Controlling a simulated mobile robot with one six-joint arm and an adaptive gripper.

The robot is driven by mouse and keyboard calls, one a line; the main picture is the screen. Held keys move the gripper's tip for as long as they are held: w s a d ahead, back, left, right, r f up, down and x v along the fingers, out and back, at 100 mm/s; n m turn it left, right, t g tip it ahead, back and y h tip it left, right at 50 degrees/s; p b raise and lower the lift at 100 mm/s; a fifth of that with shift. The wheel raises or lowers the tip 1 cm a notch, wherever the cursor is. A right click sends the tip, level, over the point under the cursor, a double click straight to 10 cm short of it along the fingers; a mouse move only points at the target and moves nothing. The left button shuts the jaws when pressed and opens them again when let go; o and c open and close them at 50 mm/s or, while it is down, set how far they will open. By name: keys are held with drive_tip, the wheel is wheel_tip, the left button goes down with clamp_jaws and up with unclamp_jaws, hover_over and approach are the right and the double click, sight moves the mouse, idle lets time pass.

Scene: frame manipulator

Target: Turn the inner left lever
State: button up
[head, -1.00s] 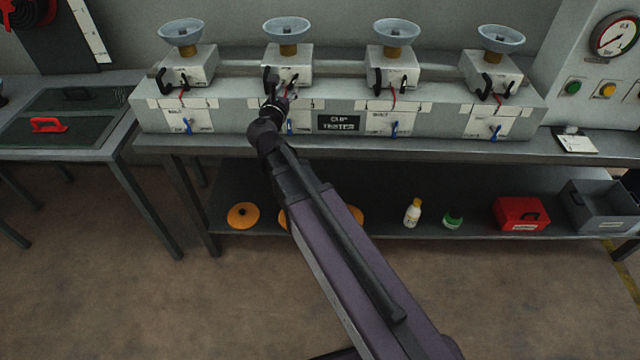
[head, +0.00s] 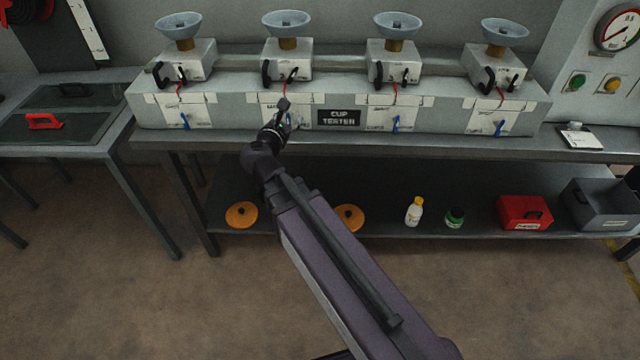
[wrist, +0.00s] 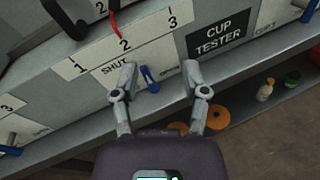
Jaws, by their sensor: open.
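The inner left lever is a small blue handle on the front of the second station from the left. It shows in the wrist view (wrist: 149,78), pointing mostly downward, with SHUT printed on its left and another label on its right. My gripper (wrist: 160,74) is open, and the lever shows between its fingers, closer to the left one. I cannot tell how far the fingertips are from it. In the head view my gripper (head: 283,108) is in front of the second station's white panel and hides part of the lever.
Other blue levers are at the outer left (head: 184,121), inner right (head: 396,124) and outer right (head: 498,128). The CUP TESTER sign (head: 339,117) is right of my gripper. The bench edge (head: 450,152) runs below. A lower shelf holds orange discs (head: 241,215), bottles and boxes.

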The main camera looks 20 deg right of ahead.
drive_tip(key=s+d+f+m+g+b, duration=0.1)
drive_tip(key=d+f+m+g+b, duration=0.1)
drive_tip(key=f, duration=0.4)
drive_tip(key=s+d+f+m+g+y+b, duration=0.1)
drive_tip(key=s+d+f+m+g+b, duration=0.1)
drive_tip(key=f+m+b, duration=0.3)
drive_tip(key=s+d+f+m+g+b, duration=0.2)
drive_tip(key=f+m+b, duration=0.2)
drive_tip(key=f, duration=0.5)
drive_tip(key=shift+s+d+f+m+g, duration=0.25)
drive_tip(key=shift+d+m+g, duration=0.15)
drive_tip(key=shift+m, duration=0.2)
drive_tip(key=shift+a+r, duration=0.1)
drive_tip(key=shift+r, duration=0.05)
